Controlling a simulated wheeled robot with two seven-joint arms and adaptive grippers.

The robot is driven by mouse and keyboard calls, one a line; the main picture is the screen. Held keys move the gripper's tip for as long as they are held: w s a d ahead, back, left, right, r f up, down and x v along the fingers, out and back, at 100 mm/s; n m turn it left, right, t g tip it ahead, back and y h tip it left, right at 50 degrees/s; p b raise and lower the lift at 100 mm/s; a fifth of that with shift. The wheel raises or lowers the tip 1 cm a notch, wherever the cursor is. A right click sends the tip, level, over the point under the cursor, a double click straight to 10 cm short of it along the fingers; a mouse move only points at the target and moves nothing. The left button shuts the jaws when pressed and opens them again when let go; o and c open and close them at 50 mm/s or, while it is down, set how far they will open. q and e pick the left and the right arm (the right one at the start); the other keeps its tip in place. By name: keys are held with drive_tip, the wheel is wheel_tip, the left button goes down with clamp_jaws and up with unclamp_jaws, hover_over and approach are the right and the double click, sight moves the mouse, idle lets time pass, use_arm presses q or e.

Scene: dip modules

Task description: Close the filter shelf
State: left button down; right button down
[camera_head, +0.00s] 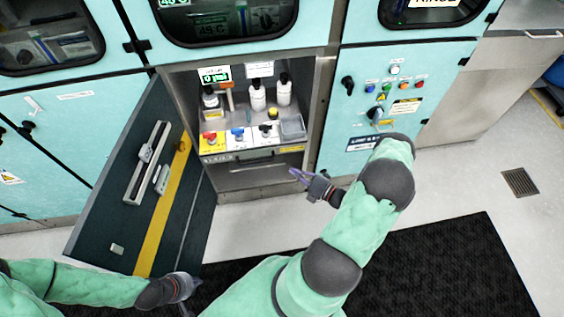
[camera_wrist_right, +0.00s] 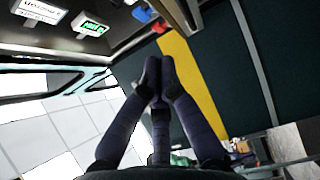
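The filter shelf (camera_head: 255,150) is in the open cabinet bay at the centre of the head view. It has a dark front edge with a handle, and bottles and coloured-capped parts stand on it. I cannot tell exactly how far it is out. My right gripper (camera_head: 301,175) is in front of the bay's lower right side, apart from the shelf. In the right wrist view, its fingertips (camera_wrist_right: 153,65) meet with nothing between them. My left gripper (camera_head: 187,288) is low in the head view, below the open door; its fingers are too small and cut off to read.
A dark cabinet door (camera_head: 120,215) with a yellow stripe stands swung open left of the bay. A teal panel (camera_head: 400,95) with buttons and a switch is on the right. A black mat (camera_head: 440,265) lies on the pale floor, which is clear at right.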

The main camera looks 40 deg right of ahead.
drive_tip(key=b, duration=0.2)
approach(266, 147)
drive_tip(key=w+a, duration=0.2)
drive_tip(key=a, duration=0.2)
drive_tip(key=shift+w+d+b, duration=0.35)
drive_tip(key=shift+w+d, duration=0.3)
drive_tip(key=shift+w, duration=0.2)
drive_tip(key=shift+w+d+b, duration=0.3)
drive_tip(key=shift+w+d, duration=0.4)
drive_tip(key=shift+w, duration=0.15)
